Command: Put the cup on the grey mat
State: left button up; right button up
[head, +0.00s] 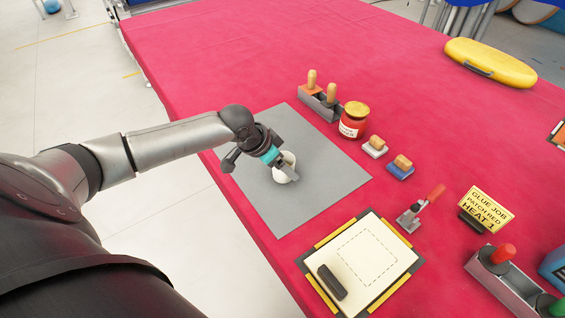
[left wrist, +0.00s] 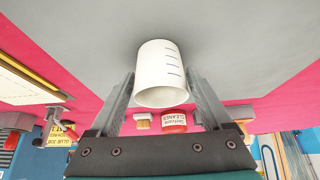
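A white cup (left wrist: 160,72) with dark measuring lines on its side stands between the fingers of my left gripper (head: 284,168). In the left wrist view the fingertips meet the cup on both sides, and the gripper is shut on it. In the head view the cup (head: 281,174) is upright over the middle of the grey mat (head: 318,158), partly hidden by the gripper. Its base is at or very close to the mat; any small gap cannot be made out. My right gripper is not in view.
A red jar (head: 354,120) with a yellow lid, a grey holder (head: 318,103) with wooden-handled stamps and two small blocks stand beyond the mat. A cream board (head: 367,255) with a dark handle lies in front. A yellow case (head: 490,63) is far right. The red table's far left is clear.

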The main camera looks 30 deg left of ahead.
pick_arm(q)
jog(key=shift+o, duration=0.9)
jog(key=shift+r, duration=0.15)
jog(key=p+v, duration=0.3)
jog(key=v, duration=0.9)
